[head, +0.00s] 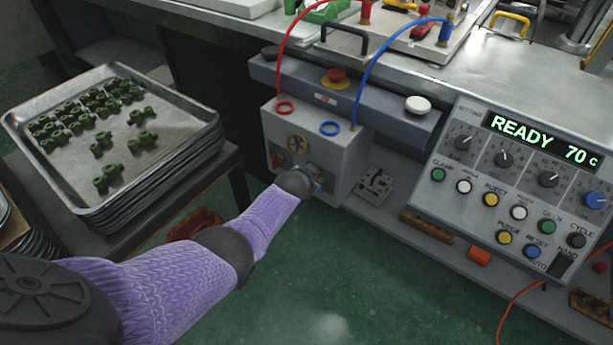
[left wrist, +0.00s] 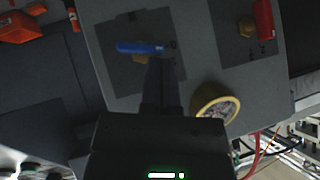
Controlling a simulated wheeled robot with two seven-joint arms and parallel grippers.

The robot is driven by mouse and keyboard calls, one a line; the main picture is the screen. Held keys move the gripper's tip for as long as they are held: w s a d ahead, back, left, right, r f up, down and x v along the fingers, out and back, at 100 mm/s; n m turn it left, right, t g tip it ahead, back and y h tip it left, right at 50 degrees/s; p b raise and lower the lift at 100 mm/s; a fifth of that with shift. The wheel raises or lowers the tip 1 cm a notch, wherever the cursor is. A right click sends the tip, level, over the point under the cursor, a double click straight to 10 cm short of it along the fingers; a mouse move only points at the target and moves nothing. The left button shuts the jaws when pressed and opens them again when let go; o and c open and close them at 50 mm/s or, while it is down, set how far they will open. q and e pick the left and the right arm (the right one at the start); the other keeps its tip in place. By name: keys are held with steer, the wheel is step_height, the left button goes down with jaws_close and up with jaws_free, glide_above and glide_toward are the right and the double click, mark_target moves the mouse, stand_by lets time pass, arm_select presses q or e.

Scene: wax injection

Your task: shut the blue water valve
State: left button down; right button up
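The blue water valve has a blue lever (left wrist: 140,48) over a brass body on the grey manifold box (head: 347,163). In the left wrist view the lever lies nearly crosswise. In the head view the valve is mostly hidden behind my left gripper (head: 315,180), with only a bit of blue showing. In the left wrist view my left gripper (left wrist: 161,62) has its dark fingers close together, with the tips near the lever's right part. I cannot tell if they touch it. My right gripper is not in view.
A red lever (left wrist: 263,20) and a round gauge (left wrist: 215,104) sit on the same box face. Red and blue hoses rise from the box top. A control panel (head: 510,185) reading READY 70 C stands to the right. A tray (head: 165,165) of green parts is at left.

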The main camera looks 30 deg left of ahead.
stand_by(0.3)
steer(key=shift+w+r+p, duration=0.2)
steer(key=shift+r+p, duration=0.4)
steer(key=shift+p, duration=0.05)
